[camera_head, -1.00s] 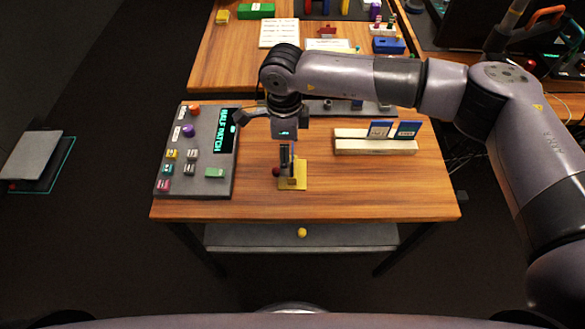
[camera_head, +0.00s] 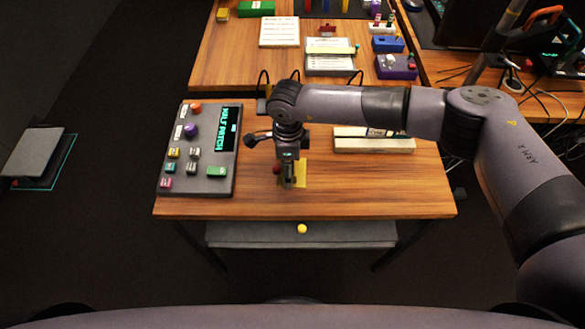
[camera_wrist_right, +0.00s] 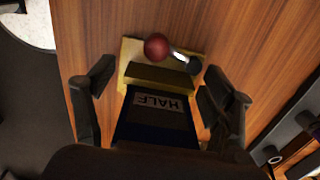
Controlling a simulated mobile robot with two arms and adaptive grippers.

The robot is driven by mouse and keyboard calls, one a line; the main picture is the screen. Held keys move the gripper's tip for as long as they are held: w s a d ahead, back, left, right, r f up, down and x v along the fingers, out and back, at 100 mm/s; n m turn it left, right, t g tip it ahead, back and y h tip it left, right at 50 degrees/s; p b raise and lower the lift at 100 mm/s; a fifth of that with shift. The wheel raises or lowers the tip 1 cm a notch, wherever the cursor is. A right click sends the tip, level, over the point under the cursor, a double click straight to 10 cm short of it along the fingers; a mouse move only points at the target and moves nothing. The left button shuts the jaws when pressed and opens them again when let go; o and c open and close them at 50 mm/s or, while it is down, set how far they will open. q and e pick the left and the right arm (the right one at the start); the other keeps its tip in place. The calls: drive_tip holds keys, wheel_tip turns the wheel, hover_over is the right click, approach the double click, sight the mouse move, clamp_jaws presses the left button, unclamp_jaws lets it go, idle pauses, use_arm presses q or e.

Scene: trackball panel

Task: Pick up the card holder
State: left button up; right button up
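A cream slotted block (camera_head: 374,145) stands on the right of the front table, with cards in it mostly hidden behind my right arm. A dark blue card-like piece labelled HALF (camera_wrist_right: 155,123) stands at a small yellow stand (camera_wrist_right: 135,50) with a red ball (camera_wrist_right: 156,46). The yellow stand also shows in the head view (camera_head: 300,173). I cannot tell which of these is called the card holder. My right gripper (camera_wrist_right: 158,80) is open, its fingers on either side of the HALF piece with gaps visible. It also shows low over the stand in the head view (camera_head: 289,180). My left gripper is out of view.
A grey panel (camera_head: 180,184) with coloured buttons, a purple ball and a HALF PATCH display lies left of the gripper. The table's front edge is close. A shelf (camera_head: 340,234) with a yellow ball (camera_head: 302,229) sits below. The front right tabletop is clear.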

drive_tip(key=c, duration=0.9)
drive_tip(key=shift+r, duration=0.1)
drive_tip(key=shift+r, duration=0.2)
drive_tip(key=shift+c, duration=1)
wheel_tip(320, 180, up, 20)
drive_tip(key=b, duration=0.2)
drive_tip(key=shift+f+b, duration=0.25)
drive_tip(key=shift+b, duration=0.05)
